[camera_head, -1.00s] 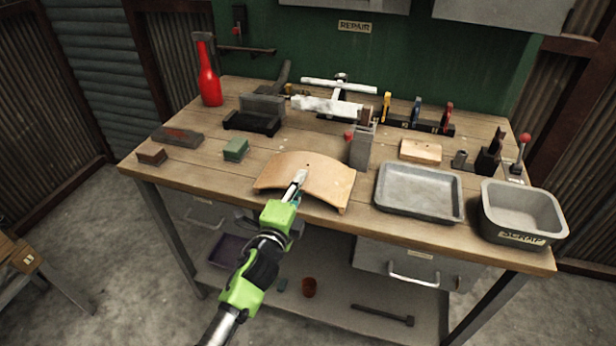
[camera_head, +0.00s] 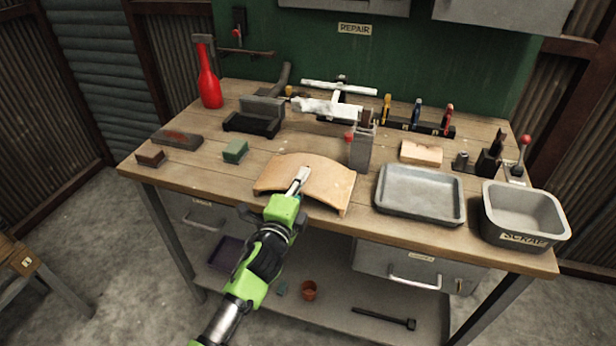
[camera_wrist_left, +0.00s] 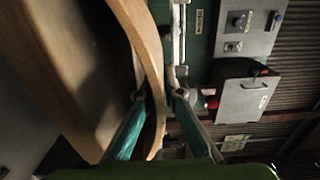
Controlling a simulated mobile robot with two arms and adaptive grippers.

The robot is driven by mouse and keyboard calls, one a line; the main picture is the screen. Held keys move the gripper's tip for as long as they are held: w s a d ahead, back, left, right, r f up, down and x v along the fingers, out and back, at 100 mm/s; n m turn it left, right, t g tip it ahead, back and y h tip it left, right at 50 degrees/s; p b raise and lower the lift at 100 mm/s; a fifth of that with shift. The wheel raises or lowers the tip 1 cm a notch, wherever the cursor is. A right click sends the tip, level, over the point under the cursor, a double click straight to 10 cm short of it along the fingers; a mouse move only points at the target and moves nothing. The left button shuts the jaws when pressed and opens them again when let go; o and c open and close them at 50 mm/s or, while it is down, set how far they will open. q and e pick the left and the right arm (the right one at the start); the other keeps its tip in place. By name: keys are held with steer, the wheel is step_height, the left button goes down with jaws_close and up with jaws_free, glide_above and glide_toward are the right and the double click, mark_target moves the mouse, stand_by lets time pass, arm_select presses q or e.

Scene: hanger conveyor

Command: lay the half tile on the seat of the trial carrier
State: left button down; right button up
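The half tile (camera_head: 325,185), a curved tan piece, lies arched on the bench near its front edge. My left gripper (camera_head: 301,178) reaches over its front edge. In the left wrist view, the tile's edge (camera_wrist_left: 152,65) runs between the two fingers of my left gripper (camera_wrist_left: 158,95). Whether both fingers press on it is not clear. A white frame with a crossbar (camera_head: 340,87) and a pale lower part stands at the back middle; I cannot tell surely that it is the trial carrier, or where its seat is. My right gripper is out of view.
Behind the tile stands a grey block with a red knob (camera_head: 361,150). To the right are a shallow grey tray (camera_head: 420,217) and a scrap bin (camera_head: 525,240).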

arm_select(q)
steer(key=shift+r, duration=0.3)
steer(key=shift+r+p, duration=2.35)
steer(key=shift+r, duration=0.1)
